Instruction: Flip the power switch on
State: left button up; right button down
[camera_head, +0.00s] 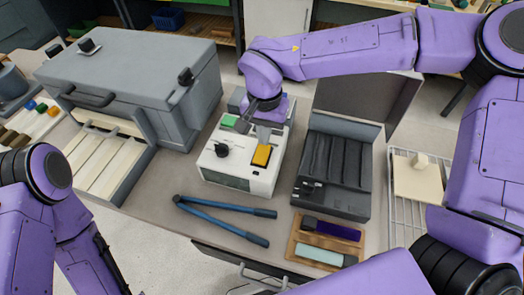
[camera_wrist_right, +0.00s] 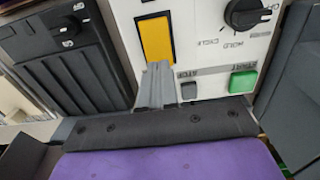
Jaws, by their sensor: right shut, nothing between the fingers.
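A white control box (camera_head: 222,172) stands mid-bench. On its top are a yellow rectangular switch-like piece (camera_head: 261,156), a black knob (camera_head: 222,150) and a green button (camera_head: 229,120). In the right wrist view the yellow piece (camera_wrist_right: 156,40) sits just beyond my shut, empty right fingers (camera_wrist_right: 159,72). The black knob (camera_wrist_right: 248,12), with printed labels around it, and the green START button (camera_wrist_right: 243,82) lie to the right. My right gripper (camera_head: 266,136) is over the box, close to the yellow piece; contact cannot be told. My left gripper is out of view.
A dark grey ribbed unit (camera_head: 340,160) with a raised lid stands right of the box. A large grey lidded machine (camera_head: 140,75) is to the left. A wire rack (camera_head: 397,180) is at the right.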

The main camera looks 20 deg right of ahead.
jog(key=shift+f, duration=1.05)
dwell(0.8)
jog(key=shift+r, duration=0.1)
notch_tip(320, 180, up, 7)
jog(key=p, duration=0.9)
dwell(0.3)
